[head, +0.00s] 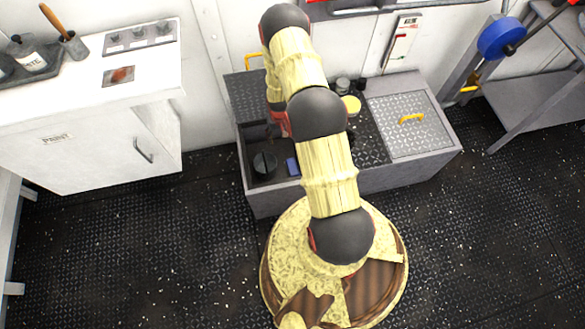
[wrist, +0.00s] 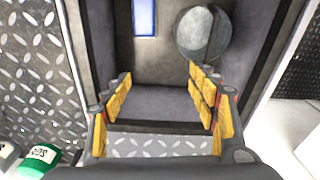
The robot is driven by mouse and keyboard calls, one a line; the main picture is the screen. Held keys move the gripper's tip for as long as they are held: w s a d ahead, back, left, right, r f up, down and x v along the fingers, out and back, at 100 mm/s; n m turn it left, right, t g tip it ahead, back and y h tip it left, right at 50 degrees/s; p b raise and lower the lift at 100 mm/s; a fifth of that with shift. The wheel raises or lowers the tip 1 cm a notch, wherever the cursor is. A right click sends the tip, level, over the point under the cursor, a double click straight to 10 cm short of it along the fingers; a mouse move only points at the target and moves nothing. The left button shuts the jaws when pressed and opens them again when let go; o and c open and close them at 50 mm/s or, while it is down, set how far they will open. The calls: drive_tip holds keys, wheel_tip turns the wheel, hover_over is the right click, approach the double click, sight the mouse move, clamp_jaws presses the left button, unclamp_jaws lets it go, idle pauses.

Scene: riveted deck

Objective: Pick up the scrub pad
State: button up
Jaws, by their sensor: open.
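In the head view my arm hides most of the gripper.
A dark round object (wrist: 200,35) sits in the bin close to the right finger; it also shows in the head view (head: 264,163). The bin walls (wrist: 268,60) rise close around.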

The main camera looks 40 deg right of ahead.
hover_over(293, 167)
drive_tip(key=shift+m+g, duration=0.4)
drive_tip(key=f, duration=1.4)
drive_tip(key=shift+w+a+f, duration=0.1)
drive_tip(key=shift+w+f, duration=0.05)
drive_tip(key=shift+w, duration=0.25)
drive_tip(key=shift+s+f+b, duration=0.2)
drive_tip(key=shift+f+b, duration=1.7)
drive_tip(key=shift+f, duration=1.2)
drive_tip(key=shift+r, duration=0.1)
drive_tip(key=c, duration=1.1)
drive_tip(key=shift+c, duration=0.7)
wheel_tip(293, 167, up, 10)
drive_tip(key=p, duration=0.4)
